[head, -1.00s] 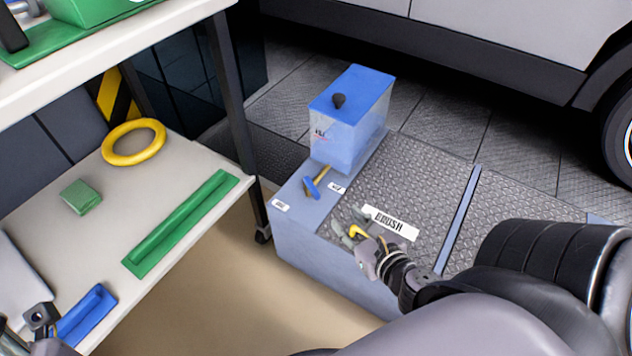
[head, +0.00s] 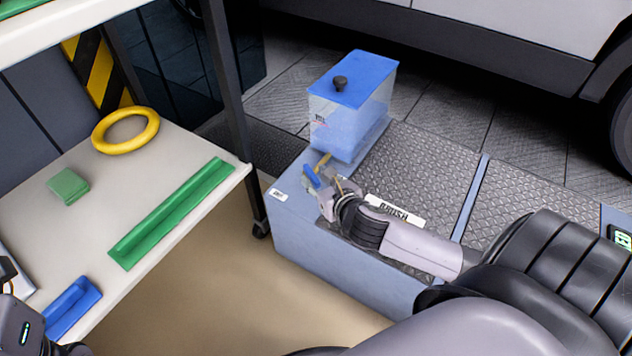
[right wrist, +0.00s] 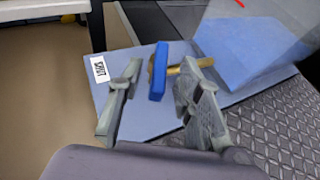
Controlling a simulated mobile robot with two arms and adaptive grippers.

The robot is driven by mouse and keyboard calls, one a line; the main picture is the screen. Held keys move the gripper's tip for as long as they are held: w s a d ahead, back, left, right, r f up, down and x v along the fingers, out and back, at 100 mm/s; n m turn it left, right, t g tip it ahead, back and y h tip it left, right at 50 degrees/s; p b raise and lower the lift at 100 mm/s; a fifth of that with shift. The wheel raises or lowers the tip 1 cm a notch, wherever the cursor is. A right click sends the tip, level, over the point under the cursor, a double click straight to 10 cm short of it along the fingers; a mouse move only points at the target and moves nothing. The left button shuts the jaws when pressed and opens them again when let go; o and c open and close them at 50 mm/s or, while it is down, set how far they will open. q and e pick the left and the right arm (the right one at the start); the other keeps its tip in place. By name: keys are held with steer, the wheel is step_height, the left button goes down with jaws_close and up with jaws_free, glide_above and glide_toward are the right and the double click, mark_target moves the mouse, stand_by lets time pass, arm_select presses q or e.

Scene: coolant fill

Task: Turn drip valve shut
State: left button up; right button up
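The drip valve has a blue handle (head: 311,176) on a brass stem (right wrist: 190,67). It sits on the blue-grey ledge in front of the clear tank (head: 345,115), which holds blue liquid. In the right wrist view the blue handle (right wrist: 158,72) stands upright in the picture, crosswise to the stem. My right gripper (head: 322,180) is at the valve. Its fingers (right wrist: 158,82) are apart, one on each side of the handle; I cannot tell whether either touches it. Part of my left arm shows at the lower left; its fingers are not clear.
A small white label (right wrist: 99,69) lies left of the handle. A "BRUSH" label (head: 395,210) is on the ridged metal top (head: 420,175).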

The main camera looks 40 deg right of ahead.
steer(key=shift+w+f, duration=0.15)
steer(key=shift+w, duration=0.25)
steer(key=shift+c, duration=0.3)
jaws_close()
